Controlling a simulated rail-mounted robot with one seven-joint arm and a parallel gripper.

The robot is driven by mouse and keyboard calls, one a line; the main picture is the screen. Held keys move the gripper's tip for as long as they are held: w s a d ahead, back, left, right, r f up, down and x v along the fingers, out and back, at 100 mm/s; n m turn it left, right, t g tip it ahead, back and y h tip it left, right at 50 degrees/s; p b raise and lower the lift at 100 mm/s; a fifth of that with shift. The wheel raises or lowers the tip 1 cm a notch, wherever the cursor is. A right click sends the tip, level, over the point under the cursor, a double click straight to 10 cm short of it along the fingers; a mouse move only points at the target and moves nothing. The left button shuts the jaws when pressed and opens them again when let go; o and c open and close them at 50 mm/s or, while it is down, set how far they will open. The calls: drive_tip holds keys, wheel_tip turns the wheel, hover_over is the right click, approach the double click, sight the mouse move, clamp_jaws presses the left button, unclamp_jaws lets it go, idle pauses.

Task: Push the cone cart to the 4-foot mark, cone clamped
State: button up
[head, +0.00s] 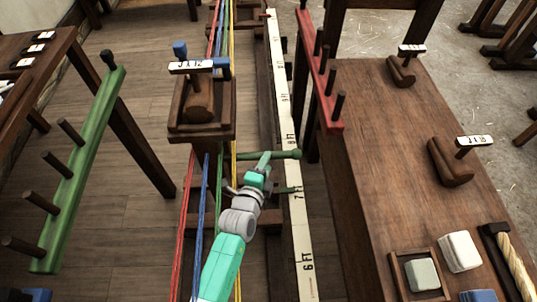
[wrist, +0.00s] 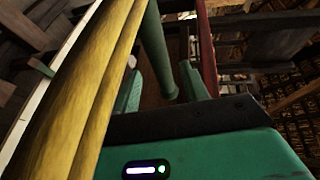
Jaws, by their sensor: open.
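The cone cart (head: 180,132) is a dark wooden carriage across the ropes, left of the marked rail. A brown wooden cone (head: 200,100) lies on it with a white label and blue clamp parts (head: 221,66) above; whether the clamp is tight I cannot tell. A green bar with a round knob (head: 296,154) reaches over the rail near the 8 FT mark; a green pointer (head: 288,190) lies near 7 FT. My gripper (head: 262,166) is open beside the green bar. In the wrist view the bar (wrist: 153,45) appears between my open fingers (wrist: 160,88); contact is unclear.
The white measuring rail (head: 301,240) runs lengthwise, with 6 FT nearest me. Red, blue and yellow ropes (head: 205,200) run beside it; yellow rope (wrist: 85,80) passes close to my wrist. A green peg rack (head: 85,165) stands left, a red one (head: 322,75) and a table (head: 385,140) right.

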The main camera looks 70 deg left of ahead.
drive_tip(key=x, duration=0.4)
drive_tip(key=shift+w+a+b, duration=0.15)
drive_tip(key=shift+a+b, duration=0.1)
drive_tip(key=shift+b, duration=0.1)
drive_tip(key=shift+c, duration=0.5)
clamp_jaws()
drive_tip(key=shift+d, duration=0.1)
